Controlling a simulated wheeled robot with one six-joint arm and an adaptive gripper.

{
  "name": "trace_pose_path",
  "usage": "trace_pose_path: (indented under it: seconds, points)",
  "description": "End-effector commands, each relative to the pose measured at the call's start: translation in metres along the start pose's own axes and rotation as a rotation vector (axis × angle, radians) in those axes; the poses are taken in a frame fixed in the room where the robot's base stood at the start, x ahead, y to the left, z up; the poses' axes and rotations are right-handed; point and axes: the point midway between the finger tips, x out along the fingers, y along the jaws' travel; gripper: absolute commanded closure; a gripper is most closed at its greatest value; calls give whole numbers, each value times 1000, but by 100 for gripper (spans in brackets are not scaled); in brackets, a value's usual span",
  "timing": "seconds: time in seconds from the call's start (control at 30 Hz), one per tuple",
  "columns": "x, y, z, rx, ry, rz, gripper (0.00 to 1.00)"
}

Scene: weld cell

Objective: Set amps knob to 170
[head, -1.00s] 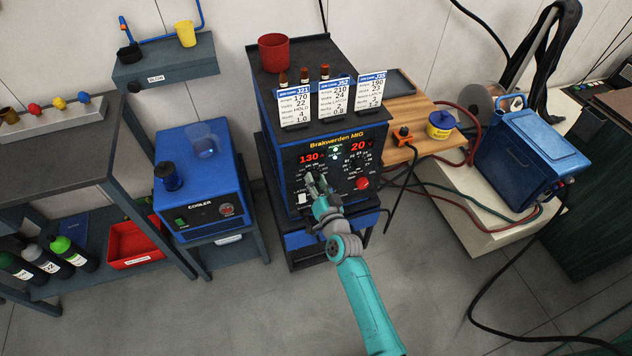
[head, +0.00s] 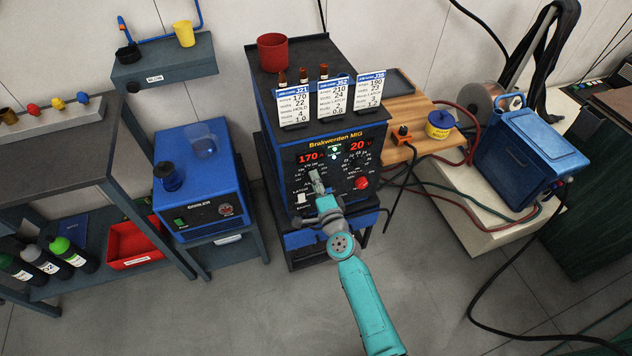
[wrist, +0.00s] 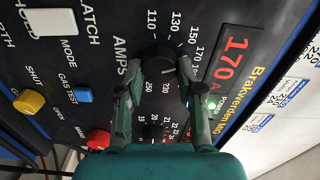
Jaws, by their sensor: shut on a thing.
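The blue welder (head: 345,140) marked Brakwerden MIG stands in the middle of the head view. Its red amps display (head: 311,157) reads 170, and it also reads 170 in the wrist view (wrist: 228,57). The volts display (head: 361,145) reads 20. The black amps knob (wrist: 158,62) sits between my fingers in the wrist view, with a printed scale around it. My gripper (wrist: 157,82) is shut on this knob; in the head view my gripper (head: 317,183) is at the lower left of the panel and hides the knob.
A red knob (head: 361,183) is right of my gripper on the panel. The wrist view shows a yellow knob (wrist: 29,101), a blue button (wrist: 84,95) and a white switch (wrist: 50,22). Job cards (head: 294,106) stand on the welder. A blue cooler (head: 200,178) is left.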

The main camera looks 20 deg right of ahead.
Motion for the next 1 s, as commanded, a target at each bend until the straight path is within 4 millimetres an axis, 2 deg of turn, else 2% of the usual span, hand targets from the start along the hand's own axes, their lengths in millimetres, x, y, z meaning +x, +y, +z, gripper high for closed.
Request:
trace_pose_path:
  seconds: [0.3, 0.8, 0.83, 0.9, 0.93, 1.0]
  points:
    - [0, 1, 0, 107, 1, 1, 98]
    - [0, 1, 0, 125, 1, 1, 98]
    - [0, 1, 0, 125, 1, 1, 60]
    - [0, 1, 0, 125, 1, 1, 43]
    - [0, 1, 0, 125, 1, 1, 38]
    - [0, 1, 0, 125, 1, 1, 38]
